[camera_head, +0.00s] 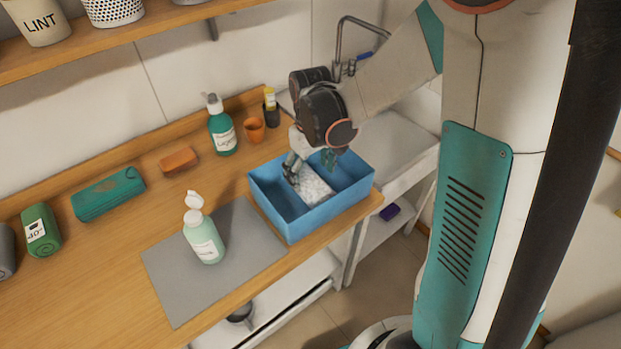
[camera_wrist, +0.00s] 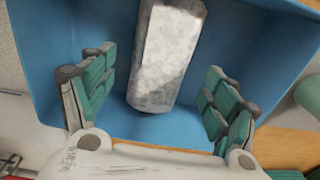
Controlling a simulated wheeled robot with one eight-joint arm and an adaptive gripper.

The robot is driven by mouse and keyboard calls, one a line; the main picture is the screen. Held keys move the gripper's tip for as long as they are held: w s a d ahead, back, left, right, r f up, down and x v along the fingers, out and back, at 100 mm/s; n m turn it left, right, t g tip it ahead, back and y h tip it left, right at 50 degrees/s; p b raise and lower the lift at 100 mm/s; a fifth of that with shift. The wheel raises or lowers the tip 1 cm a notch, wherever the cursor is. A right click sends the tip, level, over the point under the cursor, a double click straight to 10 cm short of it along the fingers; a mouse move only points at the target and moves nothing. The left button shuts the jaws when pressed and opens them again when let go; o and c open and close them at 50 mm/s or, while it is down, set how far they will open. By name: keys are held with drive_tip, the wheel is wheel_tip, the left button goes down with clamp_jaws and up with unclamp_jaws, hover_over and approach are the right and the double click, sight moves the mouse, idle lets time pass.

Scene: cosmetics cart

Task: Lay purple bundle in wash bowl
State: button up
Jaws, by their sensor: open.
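The blue rectangular tub (camera_head: 335,212), the likely wash bowl, stands at the bench's right end. A pale grey-white speckled bundle (camera_head: 314,188) lies inside it; it also shows in the wrist view (camera_wrist: 168,55). My gripper (camera_head: 306,172) is down in the tub at the bundle. In the wrist view my gripper (camera_wrist: 160,98) is open, with one teal finger on each side of the bundle's near end and gaps between. A small purple thing (camera_head: 390,211) lies on the lower shelf right of the tub; its shape is hard to tell.
A grey mat (camera_head: 190,290) with a pale green bottle (camera_head: 203,235) lies left of the tub. A teal soap bottle (camera_head: 221,130), orange cup (camera_head: 254,130) and orange block (camera_head: 179,161) stand behind. A sink with a tap (camera_head: 340,50) is at the back right.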

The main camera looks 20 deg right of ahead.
sight(311, 180)
wheel_tip(311, 180, up, 7)
drive_tip(key=p, duration=0.2)
drive_tip(key=s+r+m+t, duration=0.3)
drive_tip(key=s+r+t, duration=0.4)
drive_tip(key=s+r, duration=0.4)
drive_tip(key=s, duration=0.4)
drive_tip(key=shift+s+r, duration=0.15)
drive_tip(key=shift+r, duration=0.05)
drive_tip(key=shift+d, duration=0.1)
idle(0.8)
wheel_tip(311, 180, down, 4)
drive_tip(key=b, duration=0.4)
drive_tip(key=shift+r, duration=0.2)
idle(0.4)
